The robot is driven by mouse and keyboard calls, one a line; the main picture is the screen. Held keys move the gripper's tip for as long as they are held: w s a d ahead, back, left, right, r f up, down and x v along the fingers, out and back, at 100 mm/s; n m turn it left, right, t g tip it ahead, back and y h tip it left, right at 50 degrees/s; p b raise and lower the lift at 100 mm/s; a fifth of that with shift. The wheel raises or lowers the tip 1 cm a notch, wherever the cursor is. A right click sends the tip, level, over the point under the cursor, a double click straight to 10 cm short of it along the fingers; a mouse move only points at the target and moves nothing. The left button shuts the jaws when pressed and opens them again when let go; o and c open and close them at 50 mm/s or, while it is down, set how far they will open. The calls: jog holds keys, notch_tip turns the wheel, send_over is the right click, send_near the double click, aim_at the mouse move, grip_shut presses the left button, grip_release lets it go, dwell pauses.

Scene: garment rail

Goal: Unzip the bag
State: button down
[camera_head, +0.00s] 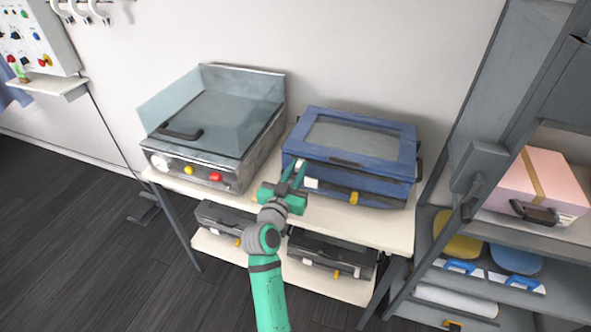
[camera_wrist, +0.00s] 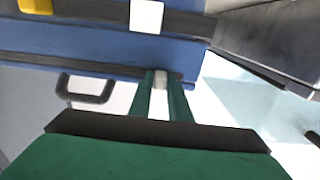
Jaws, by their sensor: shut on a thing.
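The blue bag (camera_head: 348,160) lies flat on the upper shelf of a pale table, with a grey panel in its closed lid. A dark band runs along its side, also visible in the wrist view (camera_wrist: 90,42). My gripper (camera_head: 295,172) is at the bag's front left corner. In the wrist view its green fingers are shut on a small pale zip pull (camera_wrist: 161,80) at the bag's edge. The fingers hide much of the pull. A white tag (camera_head: 310,183) and a yellow tag (camera_head: 354,198) are on the bag's front.
A grey metal appliance (camera_head: 222,115) with a clear cover stands close to the bag's left. Dark cases (camera_head: 330,257) lie on the lower shelf. At right, a grey rack (camera_head: 545,233) holds a pink box (camera_head: 540,185). Open floor (camera_head: 80,230) lies at left.

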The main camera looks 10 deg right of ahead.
jog(key=shift+a, duration=0.2)
jog(key=c, duration=1.7)
grip_release()
jog(key=shift+s+a+f, duration=0.1)
jog(key=shift+s+a, duration=0.15)
jog(key=shift+s, duration=0.2)
jog(key=v, duration=1)
